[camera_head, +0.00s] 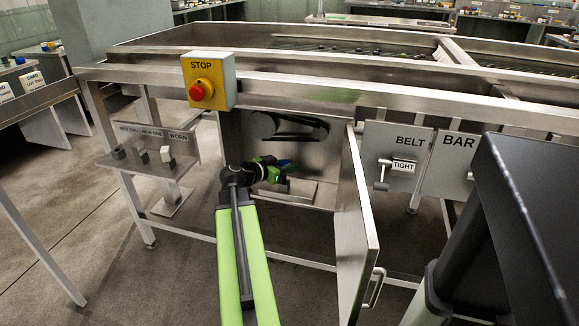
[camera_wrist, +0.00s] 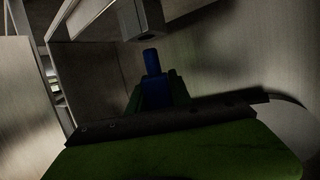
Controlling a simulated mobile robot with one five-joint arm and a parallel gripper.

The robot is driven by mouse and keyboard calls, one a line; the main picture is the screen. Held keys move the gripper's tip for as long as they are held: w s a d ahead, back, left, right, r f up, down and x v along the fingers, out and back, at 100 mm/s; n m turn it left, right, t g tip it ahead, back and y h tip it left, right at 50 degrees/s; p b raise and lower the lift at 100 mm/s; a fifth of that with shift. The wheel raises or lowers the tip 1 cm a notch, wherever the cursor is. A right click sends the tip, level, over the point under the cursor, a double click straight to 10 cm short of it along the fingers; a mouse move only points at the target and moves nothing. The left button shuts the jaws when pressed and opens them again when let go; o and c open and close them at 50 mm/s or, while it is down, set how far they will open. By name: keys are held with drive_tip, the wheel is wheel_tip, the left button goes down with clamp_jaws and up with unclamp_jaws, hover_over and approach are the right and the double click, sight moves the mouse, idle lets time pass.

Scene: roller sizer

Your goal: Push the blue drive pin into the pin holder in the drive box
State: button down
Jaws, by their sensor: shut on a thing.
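My gripper (camera_head: 277,172) reaches into the open drive box (camera_head: 318,160) under the sizer frame. It is shut on the blue drive pin (camera_wrist: 152,64), which sticks out beyond the green fingers (camera_wrist: 158,93) in the wrist view. A bit of blue (camera_head: 285,163) shows at the fingers in the head view. A grey block with a dark opening, which looks like the pin holder (camera_wrist: 150,15), is at the top of the wrist view. The pin tip is apart from it in the picture, just below. I cannot make out the holder in the head view.
The box door (camera_head: 358,225) stands open to the right of my arm. A black belt (camera_head: 290,127) is inside the box, above my gripper. A yellow stop box (camera_head: 208,80) is above left. A small shelf (camera_head: 150,150) with several blocks stands at left.

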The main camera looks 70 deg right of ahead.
drive_tip(key=shift+f+b, duration=2)
drive_tip(key=shift+f, duration=0.05)
drive_tip(key=c, duration=1.1)
unclamp_jaws()
drive_tip(key=shift+r, duration=0.1)
drive_tip(key=p+v, duration=0.2)
drive_tip(key=v, duration=0.5)
drive_tip(key=shift+a, duration=0.2)
drive_tip(key=shift+w, duration=0.15)
